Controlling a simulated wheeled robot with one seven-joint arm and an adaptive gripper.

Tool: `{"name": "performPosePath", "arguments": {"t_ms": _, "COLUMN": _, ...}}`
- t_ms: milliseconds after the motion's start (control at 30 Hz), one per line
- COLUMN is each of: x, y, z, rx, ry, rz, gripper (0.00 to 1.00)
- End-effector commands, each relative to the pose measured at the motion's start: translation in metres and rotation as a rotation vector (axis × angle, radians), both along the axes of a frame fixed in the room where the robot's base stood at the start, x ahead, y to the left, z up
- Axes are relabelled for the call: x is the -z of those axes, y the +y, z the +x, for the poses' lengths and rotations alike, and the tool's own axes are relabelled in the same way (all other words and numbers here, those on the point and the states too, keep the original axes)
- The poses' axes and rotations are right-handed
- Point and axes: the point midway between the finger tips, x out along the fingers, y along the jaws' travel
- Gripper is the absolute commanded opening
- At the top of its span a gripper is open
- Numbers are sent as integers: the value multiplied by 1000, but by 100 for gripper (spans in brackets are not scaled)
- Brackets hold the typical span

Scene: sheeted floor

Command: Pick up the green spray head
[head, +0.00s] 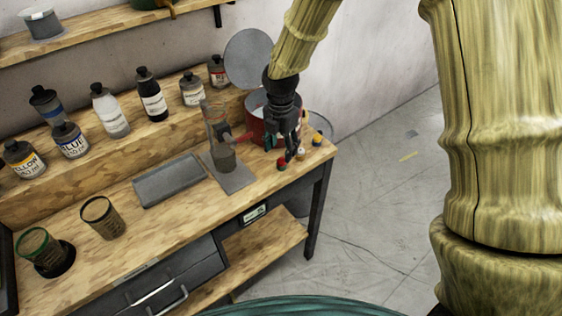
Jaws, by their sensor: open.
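My gripper (289,150) points down over the right end of the wooden workbench, its fingers apart. Below and beside its fingertips stand several small coloured pieces: a red one (281,163), a pale yellow one (300,155) and a yellow one (317,139). They are too small to tell whether they are spray heads. I cannot clearly make out a green spray head; it may be hidden behind the fingers. A red can (257,125) stands just behind and left of my gripper.
The workbench (140,230) carries a grey tray (168,181), a grey plate (232,175) with a cup-like vessel, and two open cans (103,218) at the left. Several bottles (109,112) line the raised back ledge. A round grey lid (248,58) leans behind. Open floor (380,200) lies right.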

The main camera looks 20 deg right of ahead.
Motion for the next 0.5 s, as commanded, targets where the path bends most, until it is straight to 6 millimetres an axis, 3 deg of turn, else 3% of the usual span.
{"name": "performPosePath", "arguments": {"t_ms": 500, "x": 32, "y": -1, "z": 1, "rx": -1, "ry": 1, "rz": -1, "gripper": 54}}
